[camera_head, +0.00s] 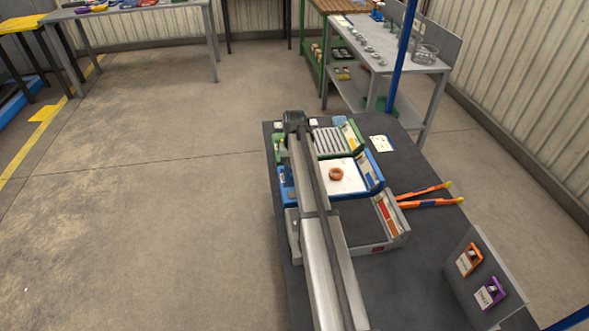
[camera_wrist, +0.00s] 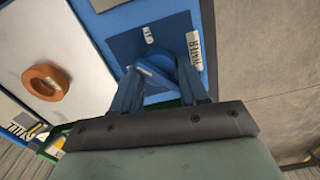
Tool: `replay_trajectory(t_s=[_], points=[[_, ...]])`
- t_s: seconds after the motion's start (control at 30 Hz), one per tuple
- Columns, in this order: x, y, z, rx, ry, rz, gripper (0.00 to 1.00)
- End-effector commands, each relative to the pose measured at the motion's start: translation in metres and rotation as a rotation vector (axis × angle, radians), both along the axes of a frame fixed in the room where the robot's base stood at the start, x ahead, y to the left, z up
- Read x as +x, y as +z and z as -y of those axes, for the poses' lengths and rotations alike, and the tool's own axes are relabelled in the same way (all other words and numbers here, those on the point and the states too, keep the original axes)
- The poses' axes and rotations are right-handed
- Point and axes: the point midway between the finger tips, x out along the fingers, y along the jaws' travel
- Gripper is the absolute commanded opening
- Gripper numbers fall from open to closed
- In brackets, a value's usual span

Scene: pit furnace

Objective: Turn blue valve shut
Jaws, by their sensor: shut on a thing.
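The blue valve (camera_wrist: 180,73) shows in the wrist view as a blue handle on a dark blue square plate, on a blue panel with a "WATER" label (camera_wrist: 194,50). My gripper (camera_wrist: 160,80) reaches in from below, with a blue finger on each side of the handle, shut on it. The fingers partly cover the handle, so its exact turn angle is hard to tell. In the head view my arm hides the valve and the fingers.
In the head view an orange ring (camera_head: 336,174) sits on a white plate in the blue unit (camera_head: 370,183). A green unit (camera_head: 353,150) stands behind it and a grey one (camera_head: 391,240) in front. Orange-handled tongs (camera_head: 425,203) lie to the right on the dark table.

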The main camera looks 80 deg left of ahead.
Motion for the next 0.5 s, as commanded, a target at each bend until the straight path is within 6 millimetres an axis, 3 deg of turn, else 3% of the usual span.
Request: replay_trajectory(t_s=[0.5], points=[[0.0033,-0.0031,0.0017,-0.006,0.487,0.007,0.13]])
